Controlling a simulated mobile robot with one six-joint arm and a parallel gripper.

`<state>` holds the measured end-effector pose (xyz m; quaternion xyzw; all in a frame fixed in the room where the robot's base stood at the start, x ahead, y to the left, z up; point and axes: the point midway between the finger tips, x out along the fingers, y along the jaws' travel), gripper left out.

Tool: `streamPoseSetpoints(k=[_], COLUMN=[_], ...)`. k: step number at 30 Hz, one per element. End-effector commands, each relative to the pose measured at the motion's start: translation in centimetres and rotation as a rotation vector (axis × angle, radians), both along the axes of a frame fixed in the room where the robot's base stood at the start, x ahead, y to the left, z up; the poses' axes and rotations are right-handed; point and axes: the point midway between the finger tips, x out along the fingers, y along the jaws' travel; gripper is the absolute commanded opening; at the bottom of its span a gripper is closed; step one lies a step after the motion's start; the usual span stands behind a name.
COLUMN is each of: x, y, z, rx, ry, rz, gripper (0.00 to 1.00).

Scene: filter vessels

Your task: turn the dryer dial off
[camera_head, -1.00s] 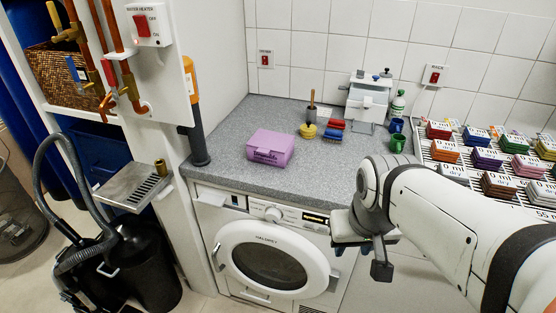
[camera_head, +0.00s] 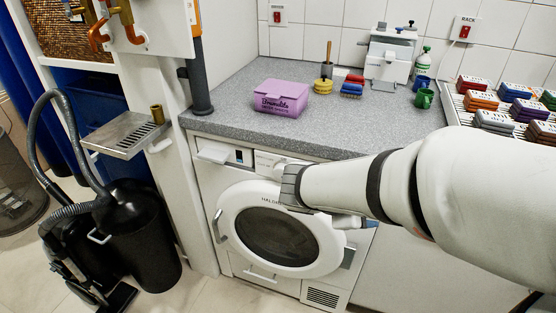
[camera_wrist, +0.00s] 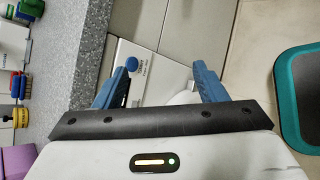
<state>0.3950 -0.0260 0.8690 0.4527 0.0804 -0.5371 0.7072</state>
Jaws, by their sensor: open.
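The dryer (camera_head: 225,215) is a white front-loading machine under the grey counter, with a round door (camera_head: 270,235). Its dial does not show in the head view now; my arm covers that part of the control panel. My gripper (camera_head: 352,222) is in front of the dryer's upper right, mostly hidden behind my arm. In the wrist view my gripper (camera_wrist: 164,78) is open, its two blue fingers apart with nothing held between them.
A rack (camera_head: 457,112) of coloured blocks is at right. A black vacuum cleaner (camera_head: 140,235) stands left of the dryer. A metal shelf (camera_head: 125,135) juts out above it.

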Motion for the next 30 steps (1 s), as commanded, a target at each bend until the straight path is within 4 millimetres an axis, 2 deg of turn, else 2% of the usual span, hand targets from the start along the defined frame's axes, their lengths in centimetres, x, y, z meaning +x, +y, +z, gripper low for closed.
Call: streamPoseSetpoints(k=[1, 5, 6, 9, 12, 15, 20, 30], x=[1.6, 5.4, 6.3, 7.8, 8.5, 8.7, 9.4, 14.4], y=[1.6, 6.5, 8.2, 12.7, 16.4, 18.9, 20.1, 18.5], z=[-3.1, -5.2, -5.8, -6.9, -7.6, -7.9, -7.9, -7.9], rx=[-0.107, -0.377, -0.450, -0.614, -0.732, -0.807, -0.847, -0.848], ry=[0.007, -0.016, -0.030, -0.072, -0.115, -0.147, -0.168, -0.166], rz=[0.119, 0.404, 0.482, 0.653, 0.777, 0.852, 0.891, 0.887], gripper=[0.65, 0.65, 0.65, 0.65, 0.65, 0.65, 0.65, 0.65])
